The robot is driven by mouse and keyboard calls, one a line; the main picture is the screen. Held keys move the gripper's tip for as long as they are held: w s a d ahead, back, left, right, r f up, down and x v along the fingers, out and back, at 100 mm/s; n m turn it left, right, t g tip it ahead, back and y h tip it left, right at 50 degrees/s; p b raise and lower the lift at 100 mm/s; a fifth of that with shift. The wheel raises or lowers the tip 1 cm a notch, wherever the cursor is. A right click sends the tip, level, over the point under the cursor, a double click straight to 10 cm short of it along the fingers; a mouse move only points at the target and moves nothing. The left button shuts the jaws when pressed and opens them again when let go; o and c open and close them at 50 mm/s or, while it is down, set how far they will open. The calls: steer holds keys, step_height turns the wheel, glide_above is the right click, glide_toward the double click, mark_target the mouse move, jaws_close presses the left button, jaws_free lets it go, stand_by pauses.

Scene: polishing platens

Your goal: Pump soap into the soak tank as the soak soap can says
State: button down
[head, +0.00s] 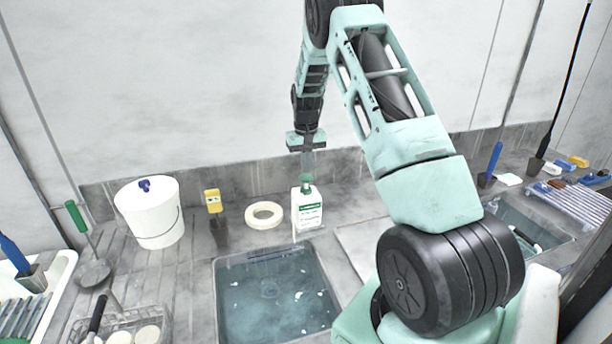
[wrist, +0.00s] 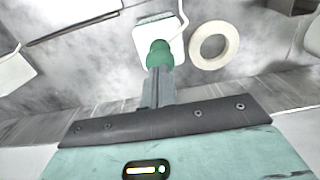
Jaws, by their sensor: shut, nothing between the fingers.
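The soak soap can (head: 307,213) is a white container with a green-banded label and a green pump head (head: 306,184). It stands upright on the grey counter behind the soak tank (head: 216,300), a sunken basin of bluish water with small white flecks. My gripper (head: 307,174) points down right above the pump head, its fingers shut with nothing between them. In the wrist view the fingertips (wrist: 158,76) overlap the green pump head (wrist: 158,52), and the can's white top (wrist: 160,26) shows behind it. I cannot tell whether they touch it.
A white ring (head: 264,215) lies left of the can. Farther left are a yellow-topped tool in a dark holder (head: 219,232) and a white bucket (head: 150,215). A wire basket (head: 118,325) sits front left. A second basin (head: 530,225) and a ribbed rack (head: 575,200) are at right.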

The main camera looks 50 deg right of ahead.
mark_target(306, 176)
steer(key=shift+f, duration=0.45)
steer(key=shift+f+b, duration=0.85)
steer(key=shift+f, duration=0.35)
steer(key=shift+r+p, duration=1.1)
steer(key=shift+r, duration=0.55)
